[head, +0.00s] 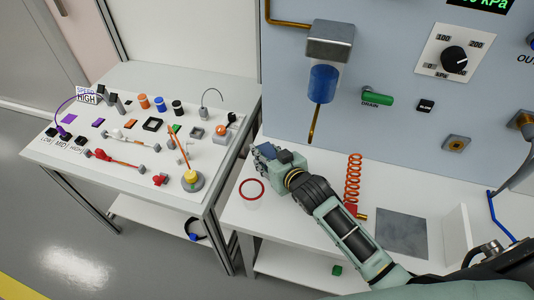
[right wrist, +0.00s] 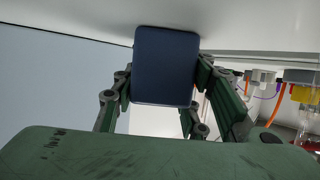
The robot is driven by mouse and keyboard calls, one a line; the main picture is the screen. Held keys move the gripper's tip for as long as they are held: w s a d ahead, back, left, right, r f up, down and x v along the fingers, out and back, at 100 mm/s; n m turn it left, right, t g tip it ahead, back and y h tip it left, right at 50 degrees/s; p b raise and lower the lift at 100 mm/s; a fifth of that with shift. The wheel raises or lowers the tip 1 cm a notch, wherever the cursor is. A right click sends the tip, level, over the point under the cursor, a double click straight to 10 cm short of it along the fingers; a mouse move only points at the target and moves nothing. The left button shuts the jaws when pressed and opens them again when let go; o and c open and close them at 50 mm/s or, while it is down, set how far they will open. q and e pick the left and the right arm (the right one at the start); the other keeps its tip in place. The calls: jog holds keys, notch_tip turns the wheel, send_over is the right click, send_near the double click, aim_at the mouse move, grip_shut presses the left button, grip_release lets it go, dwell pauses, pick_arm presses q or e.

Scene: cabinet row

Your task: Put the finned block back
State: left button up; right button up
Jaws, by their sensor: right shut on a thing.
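My right gripper (head: 278,158) reaches in from the right in the head view, low in front of the grey panel at the left end of the white bench. It is shut on a dark blue block (right wrist: 166,65), which shows as a smooth rounded rectangle between the fingers in the right wrist view. I take this as the finned block, but fins cannot be made out on this face. In the head view the block is mostly hidden by the gripper. My left gripper is not in view.
A clear red-rimmed cup (head: 252,191) stands close to my right gripper. A blue bowl (head: 322,84) with a brown tube hangs above it. A red coil (head: 353,180) and a grey plate (head: 401,232) are to the right. A side table (head: 128,85) holds many small parts.

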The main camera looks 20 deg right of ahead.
jog(key=o, duration=1.5)
jog(key=shift+c, duration=0.2)
jog(key=shift+r, duration=0.1)
jog(key=v, duration=1.2)
